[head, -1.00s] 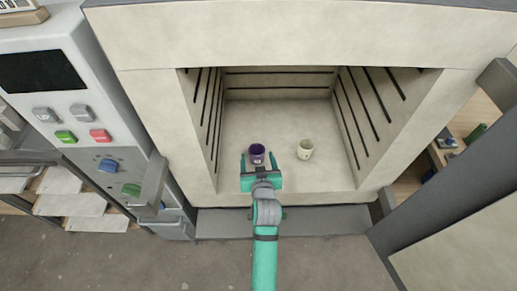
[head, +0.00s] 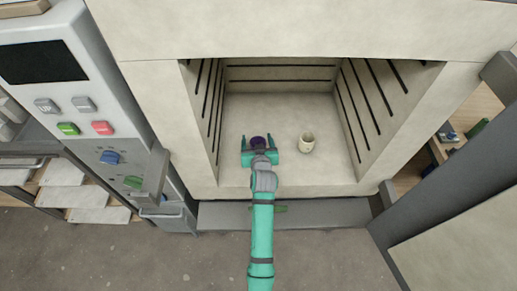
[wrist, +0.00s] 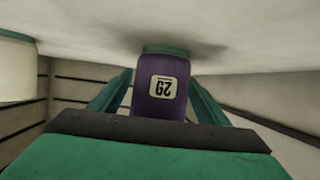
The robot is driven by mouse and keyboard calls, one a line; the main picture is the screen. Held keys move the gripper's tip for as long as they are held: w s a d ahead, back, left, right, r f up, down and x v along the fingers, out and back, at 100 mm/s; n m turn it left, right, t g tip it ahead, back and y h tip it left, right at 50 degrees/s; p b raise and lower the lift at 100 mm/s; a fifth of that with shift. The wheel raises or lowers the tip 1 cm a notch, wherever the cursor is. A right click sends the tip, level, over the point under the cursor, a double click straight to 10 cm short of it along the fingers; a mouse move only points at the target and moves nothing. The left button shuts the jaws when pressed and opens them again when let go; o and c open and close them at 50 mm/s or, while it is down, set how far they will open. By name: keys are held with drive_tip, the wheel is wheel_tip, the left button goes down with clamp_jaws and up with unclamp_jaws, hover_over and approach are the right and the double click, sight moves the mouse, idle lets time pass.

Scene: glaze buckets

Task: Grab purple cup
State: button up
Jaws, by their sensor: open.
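The purple cup (head: 258,141) stands on the kiln floor, mostly hidden behind my gripper in the head view. In the wrist view the purple cup (wrist: 160,88) appears upside down, with a pale label reading 29 and a green band at its base. My green gripper (head: 259,146) is open, with one finger on each side of the cup. In the wrist view the fingers of my gripper (wrist: 160,95) flank the cup; I cannot tell whether either touches it.
A cream cup (head: 306,142) stands to the right of the purple cup on the kiln floor (head: 285,115). Kiln walls with dark grooves (head: 363,115) close in both sides and the back. A control panel (head: 85,105) is at the left; an open door (head: 450,180) is at the right.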

drive_tip(key=c, duration=1.2)
